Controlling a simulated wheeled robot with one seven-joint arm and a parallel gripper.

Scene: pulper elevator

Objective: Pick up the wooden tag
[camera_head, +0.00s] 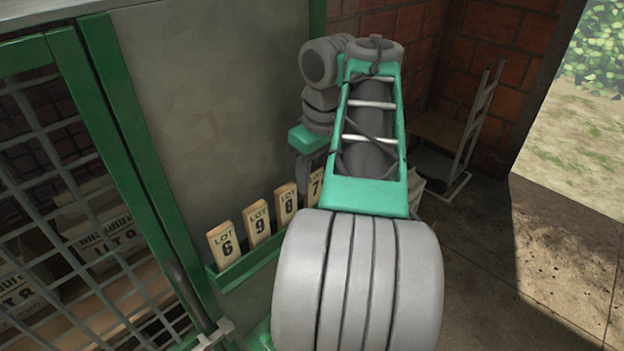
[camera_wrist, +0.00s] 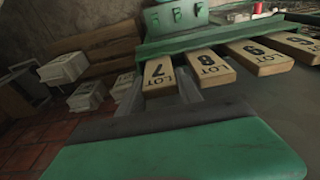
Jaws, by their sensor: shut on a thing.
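Several pale wooden tags marked LOT stand in a row in a green rack (camera_head: 245,264) on the grey panel. They read 6 (camera_head: 222,244), 9 (camera_head: 257,222), 8 (camera_head: 286,204) and 7 (camera_head: 316,186). My gripper (camera_head: 303,172) is at the far end of the row, shut on the wooden tag marked 7, which my arm partly covers. In the wrist view the held tag 7 (camera_wrist: 159,76) is upside down at my grey fingers (camera_wrist: 165,97). The tag marked 8 (camera_wrist: 208,70) is close beside it. The exact finger contact is hidden.
A green-framed mesh door (camera_head: 60,170) with a handle (camera_head: 190,297) is at left, with sacks behind it. A hand truck (camera_head: 478,130) stands by the brick wall. The floor at right is clear.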

